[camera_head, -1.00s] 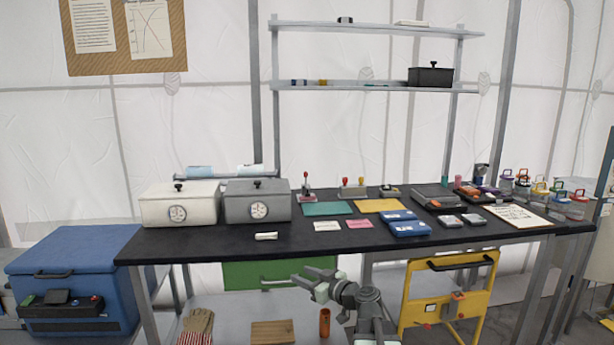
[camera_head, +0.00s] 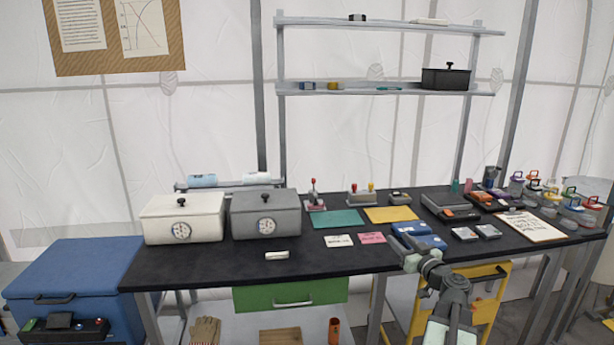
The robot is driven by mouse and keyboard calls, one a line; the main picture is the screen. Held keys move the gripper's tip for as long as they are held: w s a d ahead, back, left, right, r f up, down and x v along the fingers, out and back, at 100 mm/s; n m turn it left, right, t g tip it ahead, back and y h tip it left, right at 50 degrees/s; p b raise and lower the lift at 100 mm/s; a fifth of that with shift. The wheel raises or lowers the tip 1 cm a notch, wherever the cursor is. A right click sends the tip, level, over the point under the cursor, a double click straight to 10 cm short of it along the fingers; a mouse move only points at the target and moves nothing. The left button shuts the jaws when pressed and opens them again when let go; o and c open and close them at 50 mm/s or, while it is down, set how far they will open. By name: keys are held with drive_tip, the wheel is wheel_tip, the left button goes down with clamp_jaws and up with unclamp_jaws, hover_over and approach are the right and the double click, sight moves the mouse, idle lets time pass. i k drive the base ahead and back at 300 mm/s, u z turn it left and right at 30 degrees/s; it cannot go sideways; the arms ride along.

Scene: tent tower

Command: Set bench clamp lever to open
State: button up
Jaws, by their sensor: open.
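A small device with an upright red-tipped lever (camera_head: 314,192) stands at the back of the black bench, just right of the grey box; it looks like the bench clamp. Its lever points up. To its right is a grey block with a red and a yellow knob (camera_head: 361,196). My gripper (camera_head: 400,246) is open and empty at the bench's front edge, in front of the blue cases, well to the right of and nearer than the red lever. It partly hides the blue cases.
The black bench (camera_head: 220,263) carries a white box (camera_head: 184,219) and a grey box (camera_head: 265,214) at left. A teal mat (camera_head: 337,218) and a yellow mat (camera_head: 390,214) lie in the middle. Blue cases (camera_head: 425,240) lie right of centre. A shelf rack rises behind.

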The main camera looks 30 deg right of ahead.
sight(313, 182)
drive_tip(key=i, duration=1.6)
